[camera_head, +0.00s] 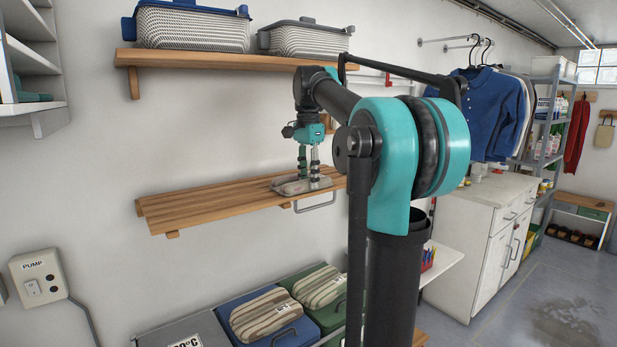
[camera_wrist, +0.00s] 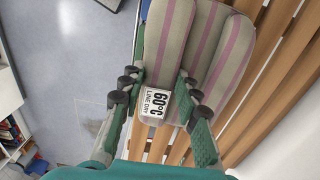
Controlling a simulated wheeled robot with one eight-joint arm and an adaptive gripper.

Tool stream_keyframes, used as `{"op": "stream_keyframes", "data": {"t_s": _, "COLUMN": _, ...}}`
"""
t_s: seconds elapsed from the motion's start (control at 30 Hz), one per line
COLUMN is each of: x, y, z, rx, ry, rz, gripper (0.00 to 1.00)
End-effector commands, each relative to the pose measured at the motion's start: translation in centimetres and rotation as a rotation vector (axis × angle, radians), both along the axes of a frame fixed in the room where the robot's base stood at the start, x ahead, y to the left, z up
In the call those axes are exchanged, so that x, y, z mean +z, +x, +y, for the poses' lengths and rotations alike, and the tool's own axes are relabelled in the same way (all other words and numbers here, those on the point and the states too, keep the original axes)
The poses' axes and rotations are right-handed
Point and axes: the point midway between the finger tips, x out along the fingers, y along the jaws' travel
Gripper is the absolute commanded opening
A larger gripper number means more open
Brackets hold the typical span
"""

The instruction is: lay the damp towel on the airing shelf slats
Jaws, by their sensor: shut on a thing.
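The damp towel is a folded grey-beige bundle with pink-purple stripes; it shows in the wrist view (camera_wrist: 205,45) and small in the head view (camera_head: 290,187). A white tag reading 60°C LINE DRY is on its near end. My gripper (camera_wrist: 161,82) is shut on that end, one finger on each side of the tag; it points down in the head view (camera_head: 308,180). The towel is at the right part of the airing shelf (camera_head: 200,205), over its wooden slats (camera_wrist: 270,85). It looks level with the slats; I cannot tell if it rests fully on them.
A metal rail (camera_head: 316,206) runs along the shelf's front right edge. An upper shelf (camera_head: 220,60) with two lidded baskets is above. Striped bundles (camera_head: 266,314) lie on lidded bins below. The shelf's left part is bare. A white cabinet (camera_head: 468,245) stands to the right.

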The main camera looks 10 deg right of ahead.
Motion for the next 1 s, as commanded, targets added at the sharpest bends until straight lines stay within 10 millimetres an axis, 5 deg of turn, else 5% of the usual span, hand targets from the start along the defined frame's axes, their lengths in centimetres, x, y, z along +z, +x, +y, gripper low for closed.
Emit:
{"op": "stream_keyframes", "data": {"t_s": 0.17, "x": 0.0, "y": 0.0, "z": 0.0, "rx": 0.000, "ry": 0.000, "rz": 0.000, "gripper": 0.51}}
{"op": "stream_keyframes", "data": {"t_s": 0.57, "x": 0.6, "y": 0.0, "z": 0.0, "rx": 0.000, "ry": 0.000, "rz": 0.000, "gripper": 0.52}}
{"op": "stream_keyframes", "data": {"t_s": 1.0, "x": 8.5, "y": 0.1, "z": 0.0, "rx": 0.000, "ry": 0.000, "rz": 0.000, "gripper": 0.52}}
